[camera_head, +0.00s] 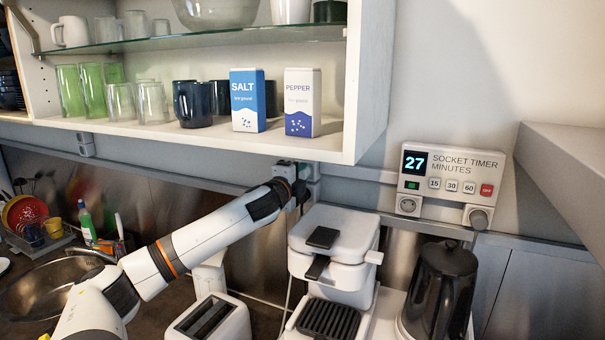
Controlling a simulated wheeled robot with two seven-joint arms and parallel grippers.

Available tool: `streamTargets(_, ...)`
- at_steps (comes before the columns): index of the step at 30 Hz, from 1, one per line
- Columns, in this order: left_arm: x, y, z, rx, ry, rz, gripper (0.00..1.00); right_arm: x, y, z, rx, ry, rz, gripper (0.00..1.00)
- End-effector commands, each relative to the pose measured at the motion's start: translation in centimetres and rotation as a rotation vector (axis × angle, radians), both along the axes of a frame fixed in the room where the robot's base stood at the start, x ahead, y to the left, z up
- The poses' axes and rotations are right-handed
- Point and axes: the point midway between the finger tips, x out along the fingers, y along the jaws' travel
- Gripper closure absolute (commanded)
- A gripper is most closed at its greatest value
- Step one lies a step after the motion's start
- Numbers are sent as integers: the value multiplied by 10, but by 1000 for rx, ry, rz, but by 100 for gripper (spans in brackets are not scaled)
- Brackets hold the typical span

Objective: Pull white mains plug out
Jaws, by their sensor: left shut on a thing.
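My left arm reaches up from the lower left to a wall socket (308,171) under the wall cupboard. My left gripper (297,191) is at this socket, shut on what appears to be the white mains plug. The plug itself is mostly hidden by the dark gripper and wrist, so how deep it sits cannot be told. A thin pale cord (289,290) hangs below the gripper beside the coffee machine. My right gripper is not in view.
A white coffee machine (335,240), a toaster (211,322) and a black kettle (440,290) stand below on the counter. A socket timer (447,184) showing 27 is on the wall at right. The cupboard's bottom edge (230,148) is close above my wrist.

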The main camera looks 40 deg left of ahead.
Motion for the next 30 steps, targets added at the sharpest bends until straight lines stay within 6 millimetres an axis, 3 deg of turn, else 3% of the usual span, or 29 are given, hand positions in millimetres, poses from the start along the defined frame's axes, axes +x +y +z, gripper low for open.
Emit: streamTargets(30,-38,-12,-1,2,1,-1,100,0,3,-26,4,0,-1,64)
